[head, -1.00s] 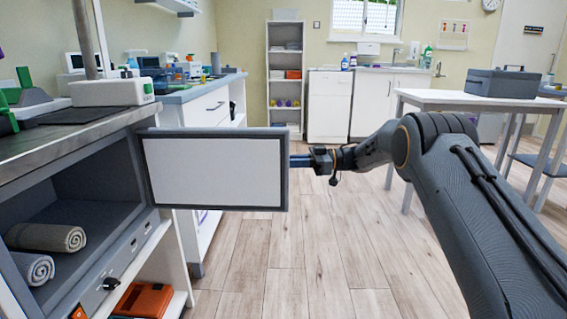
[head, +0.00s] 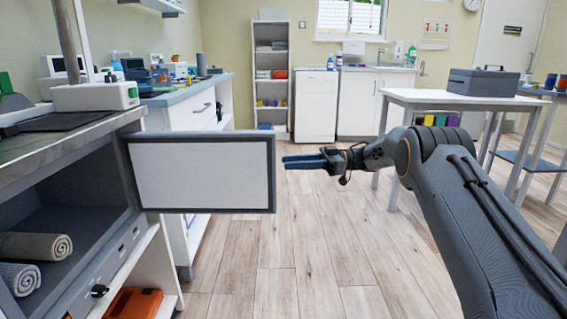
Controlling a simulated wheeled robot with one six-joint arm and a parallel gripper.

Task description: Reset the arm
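My gripper (head: 304,162) is in the middle of the head view, at the end of my arm coming in from the right. Its two blue fingers point left and lie close together from this angle, so I cannot tell if they are open or shut. Nothing shows between them. The fingertips are just right of the free edge of an open cabinet door (head: 204,172), with a small gap in the picture. The door has a dark frame and a white panel.
The open cabinet at left holds rolled towels (head: 35,246); an orange box (head: 133,303) is below. A white table (head: 440,97) bearing a grey case (head: 489,82) stands right, behind my arm. The wooden floor (head: 318,230) in the middle is clear.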

